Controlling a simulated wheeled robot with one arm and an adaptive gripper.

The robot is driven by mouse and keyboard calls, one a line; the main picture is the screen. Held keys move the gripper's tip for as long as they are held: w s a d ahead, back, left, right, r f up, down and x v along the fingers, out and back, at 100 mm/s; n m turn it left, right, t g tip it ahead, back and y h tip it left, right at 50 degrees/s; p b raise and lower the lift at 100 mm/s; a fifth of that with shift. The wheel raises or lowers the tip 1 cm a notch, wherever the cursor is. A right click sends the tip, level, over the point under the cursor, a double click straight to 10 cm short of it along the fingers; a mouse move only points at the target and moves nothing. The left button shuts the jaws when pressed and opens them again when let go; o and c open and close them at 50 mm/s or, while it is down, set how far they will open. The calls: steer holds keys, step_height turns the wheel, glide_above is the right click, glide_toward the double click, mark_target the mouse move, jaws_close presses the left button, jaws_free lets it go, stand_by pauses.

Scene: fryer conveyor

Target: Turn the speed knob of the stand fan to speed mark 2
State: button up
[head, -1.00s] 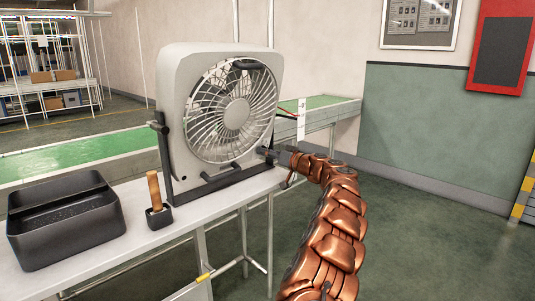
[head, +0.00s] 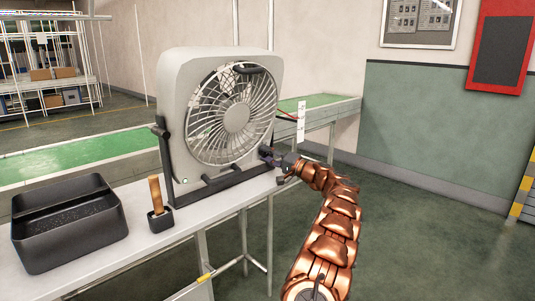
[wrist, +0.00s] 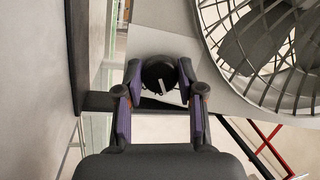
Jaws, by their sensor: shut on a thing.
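The stand fan (head: 180,120) is a grey box fan with a round grille, upright on a dark stand on the white table. Its black round speed knob (wrist: 158,74) with a white pointer line shows in the wrist view, at the lower corner of the fan's face beside the grille. My gripper (wrist: 158,85) has its two fingers on either side of the knob and is shut on it. In the head view my gripper (head: 268,154) is at the fan's lower right corner, and the knob is hidden there. The speed marks cannot be made out.
A black divided tray (head: 68,255) and a small dark holder (head: 160,220) with a wooden-handled item (head: 156,194) stand on the white table (head: 150,262) left of the fan. A green conveyor (head: 90,151) runs behind. The floor to the right is open.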

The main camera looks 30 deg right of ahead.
steer(key=shift+d+m+t+p, duration=0.1)
steer(key=shift+m+t+p, duration=0.3)
steer(key=shift+m, duration=1.2)
steer(key=o, duration=1.1)
steer(key=shift+o, duration=0.2)
steer(key=v, duration=1.2)
steer(key=shift+d+f+m, duration=0.15)
steer(key=shift+d+m, duration=0.05)
steer(key=shift+m, duration=0.1)
